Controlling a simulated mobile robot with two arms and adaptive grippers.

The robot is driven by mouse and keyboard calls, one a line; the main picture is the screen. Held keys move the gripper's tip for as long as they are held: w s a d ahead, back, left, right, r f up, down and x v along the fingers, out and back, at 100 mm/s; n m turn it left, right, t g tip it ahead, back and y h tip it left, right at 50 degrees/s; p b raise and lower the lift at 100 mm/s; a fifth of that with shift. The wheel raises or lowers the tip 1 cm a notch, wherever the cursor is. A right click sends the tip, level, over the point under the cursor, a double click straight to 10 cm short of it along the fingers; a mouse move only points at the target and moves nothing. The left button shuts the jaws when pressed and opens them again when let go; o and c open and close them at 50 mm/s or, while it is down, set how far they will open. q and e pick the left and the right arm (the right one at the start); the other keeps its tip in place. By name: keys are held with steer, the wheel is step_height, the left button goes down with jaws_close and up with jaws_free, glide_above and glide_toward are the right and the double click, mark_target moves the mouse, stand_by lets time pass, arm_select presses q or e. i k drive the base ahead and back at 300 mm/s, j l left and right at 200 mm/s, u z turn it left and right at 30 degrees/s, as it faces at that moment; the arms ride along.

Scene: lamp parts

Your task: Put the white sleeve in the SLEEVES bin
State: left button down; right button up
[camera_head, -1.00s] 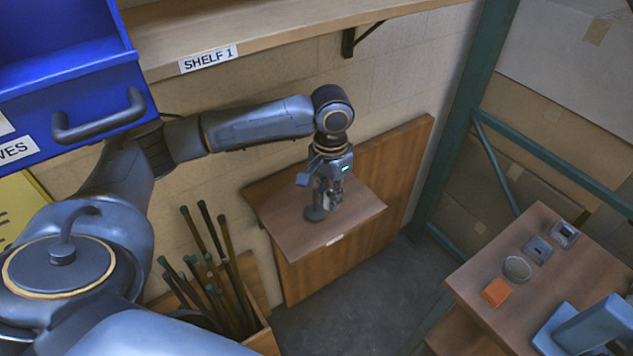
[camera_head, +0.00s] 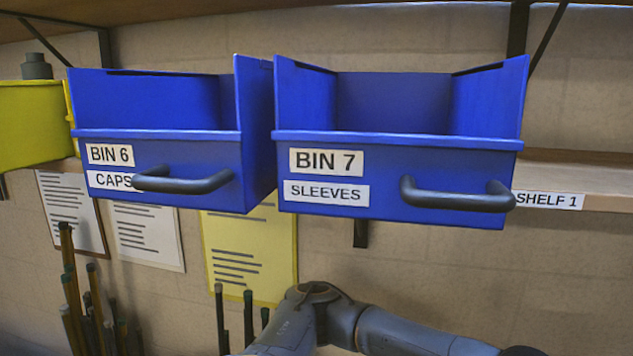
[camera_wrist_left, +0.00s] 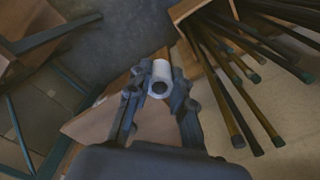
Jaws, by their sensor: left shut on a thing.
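The white sleeve (camera_wrist_left: 161,72), a short hollow tube, is held between the fingers of my left gripper (camera_wrist_left: 158,88) in the left wrist view, its open end facing the camera. The gripper is shut on it, above a small brown ledge. The SLEEVES bin (camera_head: 397,180), a blue open-topped bin labelled BIN 7, is at the upper middle-right of the head view, with a dark front handle. Its floor is hidden by the front wall. In the head view only my left arm's links show, low below the bin. My right gripper is in neither current view.
Another blue bin labelled BIN 6, CAPS (camera_head: 160,172), stands just left of the SLEEVES bin. A yellow bin (camera_head: 35,124) is further left. The SHELF 1 board (camera_head: 600,186) extends to the right. Several dark rods (camera_wrist_left: 225,95) stick up near my left gripper.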

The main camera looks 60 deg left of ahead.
mark_target(347, 192)
steer(key=u, duration=0.45)
steer(key=l+u, duration=0.1)
steer(key=u, duration=0.35)
steer(key=k+u, duration=0.1)
steer(key=u, duration=0.8)
steer(key=k+l, duration=0.05)
